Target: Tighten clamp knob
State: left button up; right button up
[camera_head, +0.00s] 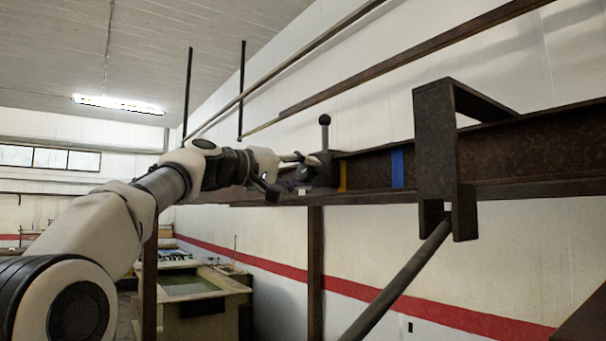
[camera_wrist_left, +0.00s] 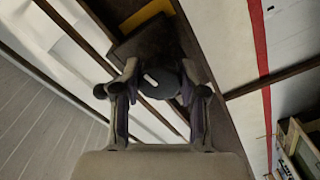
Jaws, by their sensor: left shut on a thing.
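The clamp knob (camera_wrist_left: 160,84) is dark and round with a small white mark; in the left wrist view it sits between the two fingers. My left gripper (camera_head: 291,173) is shut on it, and the fingers also show on either side of it in the left wrist view (camera_wrist_left: 159,92). The dark clamp block (camera_head: 326,170) sits on the rusty rail (camera_head: 365,169), with a ball-topped lever (camera_head: 325,134) standing upright on it. In the head view the gripper mostly hides the knob. My right gripper is in neither view.
A yellow band (camera_head: 342,176) and a blue band (camera_head: 397,168) mark the rail right of the clamp. A large dark bracket (camera_head: 436,150) hangs over the rail farther right. A rusty post (camera_head: 315,265) stands below. A basin (camera_head: 190,295) is at lower left.

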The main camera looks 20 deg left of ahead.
pick_arm(q)
jog(key=shift+f, duration=0.2)
jog(key=o, duration=1.1)
jog(key=shift+r, duration=0.1)
jog(key=shift+o, duration=0.2)
jog(key=v, duration=1.1)
jog(key=shift+s+a, duration=0.2)
jog(key=shift+s, duration=0.05)
jog(key=shift+s+a, duration=0.1)
